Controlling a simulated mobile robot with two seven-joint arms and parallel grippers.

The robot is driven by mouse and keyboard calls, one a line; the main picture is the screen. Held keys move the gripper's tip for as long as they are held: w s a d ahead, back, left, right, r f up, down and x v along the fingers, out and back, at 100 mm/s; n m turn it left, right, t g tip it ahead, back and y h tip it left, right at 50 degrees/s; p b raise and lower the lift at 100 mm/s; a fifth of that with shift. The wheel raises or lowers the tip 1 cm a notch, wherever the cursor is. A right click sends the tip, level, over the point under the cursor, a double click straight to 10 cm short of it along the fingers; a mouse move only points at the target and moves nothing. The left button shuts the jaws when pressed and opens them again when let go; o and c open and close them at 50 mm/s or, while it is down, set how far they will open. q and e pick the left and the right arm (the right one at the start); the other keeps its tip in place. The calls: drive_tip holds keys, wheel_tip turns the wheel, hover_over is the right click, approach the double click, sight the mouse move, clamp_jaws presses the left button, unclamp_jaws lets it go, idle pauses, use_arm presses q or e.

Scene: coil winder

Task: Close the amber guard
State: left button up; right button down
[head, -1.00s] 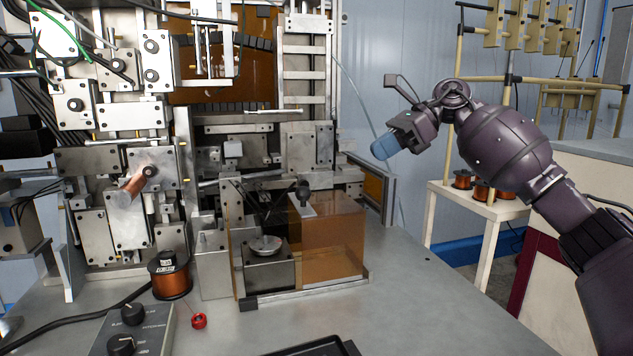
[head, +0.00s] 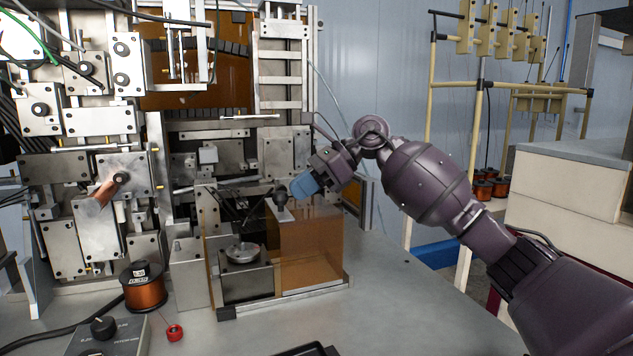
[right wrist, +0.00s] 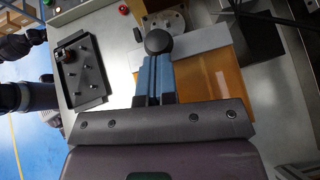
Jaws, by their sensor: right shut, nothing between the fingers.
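The amber guard (head: 312,250) is a see-through amber box on a low metal frame at the machine's front. It stands to the right of a grey block with a round metal cup (head: 243,252), which is uncovered in front. A black knob (head: 280,194) sits at the guard's top on a light plate. My right gripper (head: 302,187), with blue fingers, is shut and empty just right of the knob. In the right wrist view the knob (right wrist: 159,41) lies just beyond the fingertips, and the amber panel (right wrist: 205,88) lies to their right. I cannot tell whether they touch the knob. My left gripper is not seen.
A dark tray with pegs (right wrist: 82,72) lies on the bench. The bench right of the guard (head: 405,290) is clear.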

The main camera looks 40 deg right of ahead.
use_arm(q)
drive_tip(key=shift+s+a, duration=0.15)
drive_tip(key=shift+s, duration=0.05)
use_arm(e)
drive_tip(key=shift+a, duration=0.15)
use_arm(q)
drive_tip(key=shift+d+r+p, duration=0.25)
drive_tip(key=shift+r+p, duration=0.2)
drive_tip(key=shift+p, duration=0.05)
use_arm(e)
drive_tip(key=w+a, duration=0.3)
drive_tip(key=a, duration=0.9)
drive_tip(key=shift+w+a, duration=0.15)
drive_tip(key=shift+a, duration=0.15)
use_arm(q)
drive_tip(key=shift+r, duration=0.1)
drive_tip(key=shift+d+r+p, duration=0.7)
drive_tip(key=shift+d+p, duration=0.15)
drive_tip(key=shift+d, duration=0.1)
use_arm(e)
drive_tip(key=f+v, duration=0.1)
drive_tip(key=v, duration=1.3)
drive_tip(key=shift+d, duration=0.35)
